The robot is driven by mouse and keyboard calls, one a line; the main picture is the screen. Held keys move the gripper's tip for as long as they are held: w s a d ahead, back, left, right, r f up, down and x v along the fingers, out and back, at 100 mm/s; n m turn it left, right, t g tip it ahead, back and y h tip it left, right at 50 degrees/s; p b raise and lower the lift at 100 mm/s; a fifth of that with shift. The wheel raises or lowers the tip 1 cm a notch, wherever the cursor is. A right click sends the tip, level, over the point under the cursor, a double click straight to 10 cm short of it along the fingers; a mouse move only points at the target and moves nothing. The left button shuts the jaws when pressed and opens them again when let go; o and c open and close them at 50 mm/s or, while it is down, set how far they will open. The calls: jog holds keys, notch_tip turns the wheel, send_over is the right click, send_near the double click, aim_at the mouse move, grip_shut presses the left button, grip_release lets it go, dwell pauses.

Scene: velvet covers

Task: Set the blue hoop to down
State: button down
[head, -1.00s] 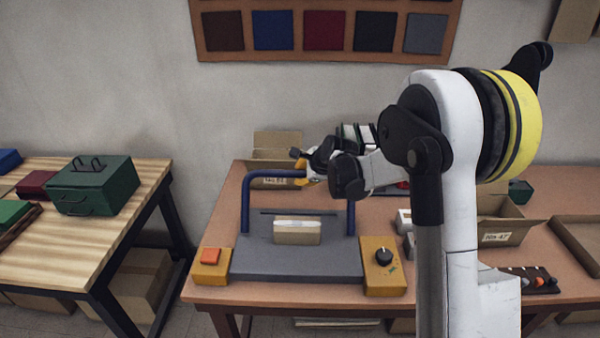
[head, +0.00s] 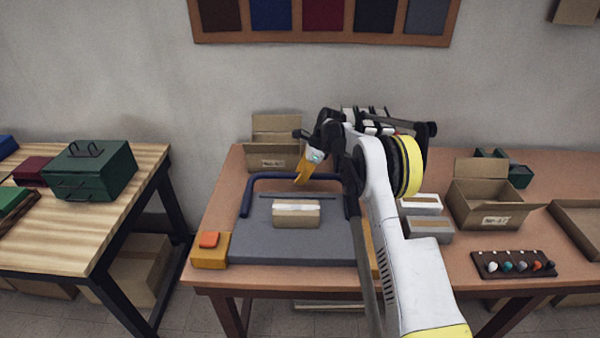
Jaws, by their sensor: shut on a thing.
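The blue hoop (head: 268,177) is a bent bar on the grey base plate (head: 290,245) of a press-like device on the right-hand table. Its crossbar sits low, towards the back of the plate, and its left leg looks short and leaned back. Its right leg is mostly hidden by my arm. My gripper (head: 302,172), with orange fingertips, is shut on the crossbar right of its middle. A tan block with a white band (head: 296,213) lies on the plate in front of the crossbar.
An orange button on a yellow box (head: 210,248) is at the device's left. An open carton (head: 275,158) stands close behind the hoop. White and grey boxes (head: 428,228), another open carton (head: 487,210) and a rack of coloured knobs (head: 515,265) are at right.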

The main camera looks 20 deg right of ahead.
jog(key=shift+f, duration=0.85)
jog(key=c, duration=1.2)
grip_release()
jog(key=shift+a, duration=0.1)
jog(key=shift+r, duration=0.1)
jog(key=v, duration=1.2)
